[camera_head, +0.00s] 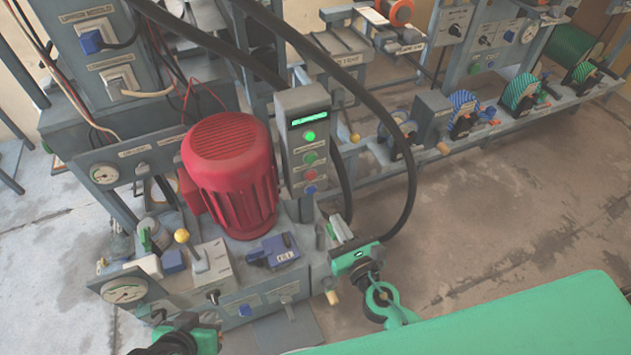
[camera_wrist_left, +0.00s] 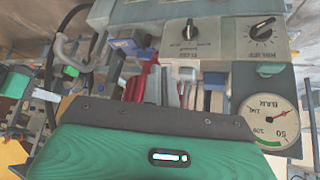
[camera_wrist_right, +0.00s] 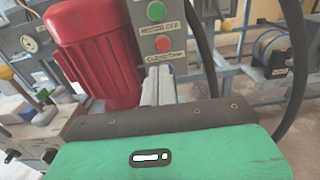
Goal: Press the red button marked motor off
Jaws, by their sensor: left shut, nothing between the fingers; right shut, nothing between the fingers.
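The red button (camera_head: 311,175) sits on the front of an upright grey control box (camera_head: 297,105) beside the red motor (camera_head: 230,170). The red button also shows in the right wrist view (camera_wrist_right: 164,43), with a label reading MOTOR OFF just above it. My right gripper (camera_head: 339,230) is shut and empty, lower right of the box. In the right wrist view its fingertips (camera_wrist_right: 158,85) appear just below the red button; I cannot tell the gap in depth. My left gripper (camera_head: 192,333) is low at the bench front; its shut fingers show in the left wrist view (camera_wrist_left: 175,90).
A green button (camera_head: 310,158) is above the red one and a blue one (camera_head: 311,190) below. Thick black hoses (camera_head: 408,170) curve right of the box. A pressure gauge (camera_wrist_left: 268,120) faces my left gripper. A green surface (camera_head: 520,315) fills the lower right.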

